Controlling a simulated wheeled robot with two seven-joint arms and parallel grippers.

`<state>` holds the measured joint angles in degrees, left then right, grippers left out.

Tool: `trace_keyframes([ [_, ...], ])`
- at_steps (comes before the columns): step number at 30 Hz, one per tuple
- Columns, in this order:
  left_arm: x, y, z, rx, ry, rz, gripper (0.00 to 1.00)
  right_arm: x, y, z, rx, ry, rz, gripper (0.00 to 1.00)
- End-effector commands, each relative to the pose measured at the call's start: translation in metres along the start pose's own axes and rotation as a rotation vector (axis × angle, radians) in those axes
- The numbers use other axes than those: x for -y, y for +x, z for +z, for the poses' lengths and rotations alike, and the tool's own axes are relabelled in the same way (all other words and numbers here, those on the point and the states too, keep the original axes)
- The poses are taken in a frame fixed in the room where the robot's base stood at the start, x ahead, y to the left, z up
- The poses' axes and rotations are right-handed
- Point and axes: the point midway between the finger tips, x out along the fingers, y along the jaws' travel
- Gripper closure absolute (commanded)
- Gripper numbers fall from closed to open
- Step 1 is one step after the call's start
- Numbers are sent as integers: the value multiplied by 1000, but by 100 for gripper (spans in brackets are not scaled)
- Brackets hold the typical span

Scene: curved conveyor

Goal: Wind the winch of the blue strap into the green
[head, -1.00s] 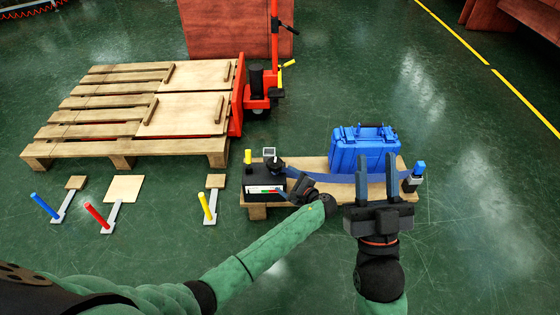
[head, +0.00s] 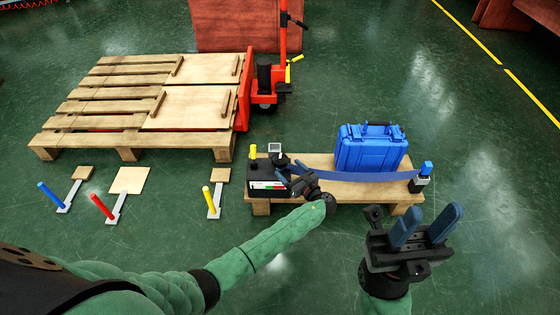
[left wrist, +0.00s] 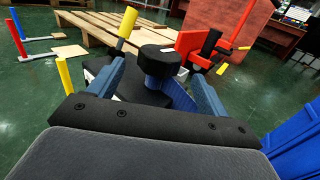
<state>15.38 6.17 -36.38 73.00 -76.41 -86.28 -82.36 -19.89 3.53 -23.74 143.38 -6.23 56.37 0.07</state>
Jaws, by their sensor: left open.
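The winch (head: 262,177) is a black box with a round black knob (left wrist: 158,58) on top and a yellow-handled lever (head: 253,152) at its left. A gauge (head: 268,185) with red and green parts is on its front; its reading is too small to tell. The blue strap (head: 372,177) runs from the winch across the blue case's front to a blue-topped post (head: 427,168). My left gripper (head: 288,172) is open at the winch, its fingers on either side of the knob; contact is unclear. My right gripper (head: 428,225) is open and empty, in front of the post.
The blue case (head: 368,150) stands on a small wooden pallet (head: 320,161). A larger pallet (head: 110,122) and a red pallet jack (head: 264,90) are behind left. Blue, red and yellow floor levers (head: 212,202) stand left. Floor at right is clear.

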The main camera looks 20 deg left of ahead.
Motion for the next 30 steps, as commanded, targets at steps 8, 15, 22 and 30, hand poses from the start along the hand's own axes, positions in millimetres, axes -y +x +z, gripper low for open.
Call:
trace_keyframes([
  [8, 0, 40, -1, 2, -1, 1, 22, 2, -5, 2, -5, 16, 7, 64],
  [15, 0, 64, 0, 2, -2, 0, 22, 3, -6, 2, -7, 28, 13, 64],
  [22, 0, 66, 0, 0, -2, 0, 22, 3, -6, 2, -7, 30, 13, 64],
  [30, 0, 66, 0, 0, -2, 0, 67, 3, -6, 2, -8, 30, 13, 64],
])
